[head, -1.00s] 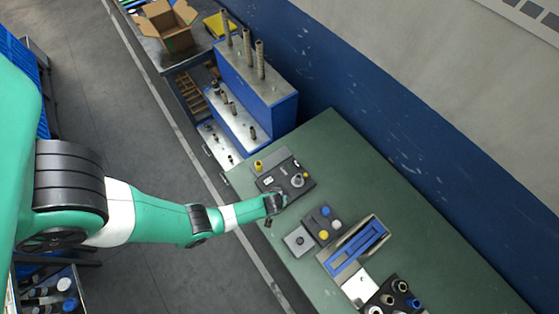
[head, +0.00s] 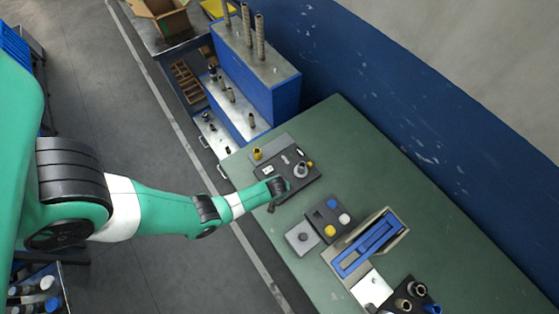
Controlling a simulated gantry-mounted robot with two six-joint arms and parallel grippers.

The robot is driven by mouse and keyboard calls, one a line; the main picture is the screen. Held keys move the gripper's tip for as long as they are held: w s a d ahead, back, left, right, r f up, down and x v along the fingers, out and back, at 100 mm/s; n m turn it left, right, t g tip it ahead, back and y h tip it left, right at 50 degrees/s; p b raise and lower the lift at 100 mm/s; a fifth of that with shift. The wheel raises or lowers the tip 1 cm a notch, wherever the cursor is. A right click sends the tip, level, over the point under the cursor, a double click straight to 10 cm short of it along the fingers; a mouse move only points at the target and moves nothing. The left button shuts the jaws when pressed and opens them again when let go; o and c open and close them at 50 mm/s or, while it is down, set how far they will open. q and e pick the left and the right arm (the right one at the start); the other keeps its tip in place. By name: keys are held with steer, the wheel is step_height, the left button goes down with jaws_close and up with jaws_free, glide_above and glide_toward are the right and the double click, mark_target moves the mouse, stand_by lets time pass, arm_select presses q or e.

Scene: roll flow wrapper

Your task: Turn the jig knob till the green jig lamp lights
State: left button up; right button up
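A dark jig box (head: 306,182) lies on the green bench top. It carries a grey round knob-like part (head: 300,170), a small yellow part (head: 310,164) and small white labels. I cannot make out a lit green lamp on it. My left gripper (head: 279,187) is over the near left edge of the jig, short of the grey round part. It is small and dark, and its fingers are too unclear to tell open from shut. I cannot tell whether it touches the jig. My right gripper is out of view.
Beside the jig stands a yellow cup-like part (head: 257,153) on a grey plate. Nearer are a box with blue, white and yellow buttons (head: 331,217), a grey square block (head: 302,238) and a blue-slotted fixture (head: 371,243).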

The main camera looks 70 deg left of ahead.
arm_select(q)
jaws_close()
stand_by(0.3)
steer(key=shift+r+m, duration=0.1)
steer(key=shift+m, duration=0.4)
steer(key=m+t+h+p, duration=0.1)
steer(key=m, duration=0.1)
steer(key=shift+s+m, duration=0.15)
steer(key=shift+m, duration=0.25)
steer(key=m, duration=0.2)
steer(key=shift+a+m+t+h+p, duration=0.15)
steer(key=shift+m+t+h+p, duration=0.15)
steer(key=shift+t+h+p, duration=0.1)
steer(key=m, duration=0.2)
steer(key=shift+m+t+h, duration=0.3)
steer(key=shift+h, duration=0.1)
steer(key=shift+a+m+h+b, duration=0.1)
steer(key=shift+m+h+b, duration=0.45)
steer(key=shift+m, duration=0.85)
